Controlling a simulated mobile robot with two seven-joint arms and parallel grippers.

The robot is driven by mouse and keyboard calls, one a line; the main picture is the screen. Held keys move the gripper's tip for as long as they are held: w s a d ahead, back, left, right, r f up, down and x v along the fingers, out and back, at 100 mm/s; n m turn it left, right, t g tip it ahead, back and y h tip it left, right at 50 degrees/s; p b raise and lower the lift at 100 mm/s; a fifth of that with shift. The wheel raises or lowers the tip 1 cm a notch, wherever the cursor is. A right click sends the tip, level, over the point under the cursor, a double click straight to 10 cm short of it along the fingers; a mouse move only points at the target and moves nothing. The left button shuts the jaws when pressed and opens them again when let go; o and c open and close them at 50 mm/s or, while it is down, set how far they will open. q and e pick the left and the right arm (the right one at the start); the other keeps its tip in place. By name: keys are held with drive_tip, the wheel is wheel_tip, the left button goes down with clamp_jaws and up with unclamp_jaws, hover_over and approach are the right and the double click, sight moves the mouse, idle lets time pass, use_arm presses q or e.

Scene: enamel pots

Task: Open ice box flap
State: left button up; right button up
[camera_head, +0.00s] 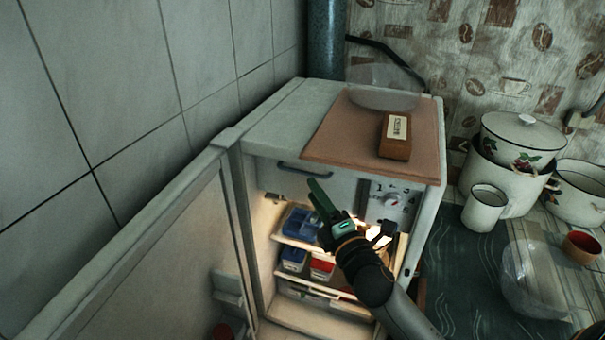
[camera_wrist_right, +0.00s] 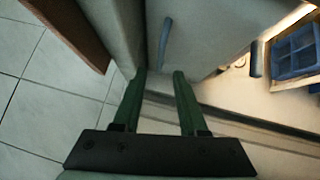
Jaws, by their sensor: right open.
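The ice box flap (camera_head: 325,184) is the pale panel at the top of the open fridge and looks shut. Its dark blue handle (camera_head: 305,168) runs along the upper edge. My right gripper (camera_head: 316,186) is in front of the flap, just below and to the right of the handle in the head view. The handle (camera_wrist_right: 165,42) lies just beyond the fingertips, roughly in line with the gap, on the flap (camera_wrist_right: 205,35). My left gripper is not in view.
The fridge door (camera_head: 150,255) stands open at the left. A control dial (camera_head: 391,200) is right of the flap. A blue container (camera_head: 300,222) sits on the shelf below. A brown box (camera_head: 396,135) lies on the fridge top. Pots (camera_head: 505,180) stand at the right.

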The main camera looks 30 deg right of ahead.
sight(304, 177)
drive_tip(key=shift+w+d+r, duration=0.1)
drive_tip(key=shift+w+r, duration=0.1)
drive_tip(key=shift+w, duration=1.4)
drive_tip(key=shift+w+d+r, duration=0.1)
drive_tip(key=shift+w+r, duration=0.1)
drive_tip(key=shift+w, duration=1.35)
drive_tip(key=shift+c, duration=0.4)
clamp_jaws()
